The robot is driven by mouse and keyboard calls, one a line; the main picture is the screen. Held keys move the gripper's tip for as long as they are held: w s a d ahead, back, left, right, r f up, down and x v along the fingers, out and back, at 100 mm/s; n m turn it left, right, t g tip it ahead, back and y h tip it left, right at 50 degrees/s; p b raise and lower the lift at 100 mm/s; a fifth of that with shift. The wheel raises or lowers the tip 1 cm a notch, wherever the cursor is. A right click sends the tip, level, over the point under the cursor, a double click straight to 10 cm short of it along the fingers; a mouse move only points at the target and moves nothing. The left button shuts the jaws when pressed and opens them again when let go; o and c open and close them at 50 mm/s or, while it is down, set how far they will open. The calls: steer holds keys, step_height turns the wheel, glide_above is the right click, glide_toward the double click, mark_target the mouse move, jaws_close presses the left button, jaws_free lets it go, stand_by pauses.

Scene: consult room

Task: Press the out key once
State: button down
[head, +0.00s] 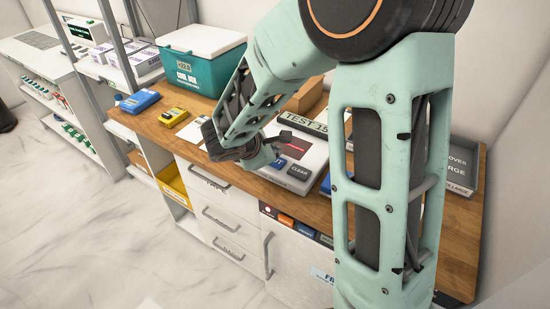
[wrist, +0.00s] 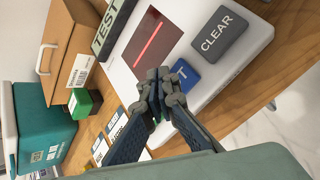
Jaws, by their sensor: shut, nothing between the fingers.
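A white device (wrist: 225,83) with a dark window crossed by a red line (wrist: 150,42) lies on the wooden counter. It also shows in the head view (head: 312,155), partly behind my arm. Its grey CLEAR key (wrist: 216,33) is fully visible in the wrist view. Beside it is a blue key (wrist: 181,75); my fingers cover part of its label and only a final "T" shows. My gripper (wrist: 160,80) is shut and empty, its tips overlapping the blue key's edge in the picture. I cannot tell whether they touch it. Any key behind the fingers is hidden.
A teal cool box (head: 198,75), a blue handheld device (head: 140,101) and a yellow one (head: 173,116) stand on the counter's left. A cardboard box (wrist: 68,50) and a TEST sign (wrist: 105,35) stand behind the device.

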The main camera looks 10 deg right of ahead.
steer(key=shift+r+p, duration=1.85)
steer(key=shift+r, duration=0.7)
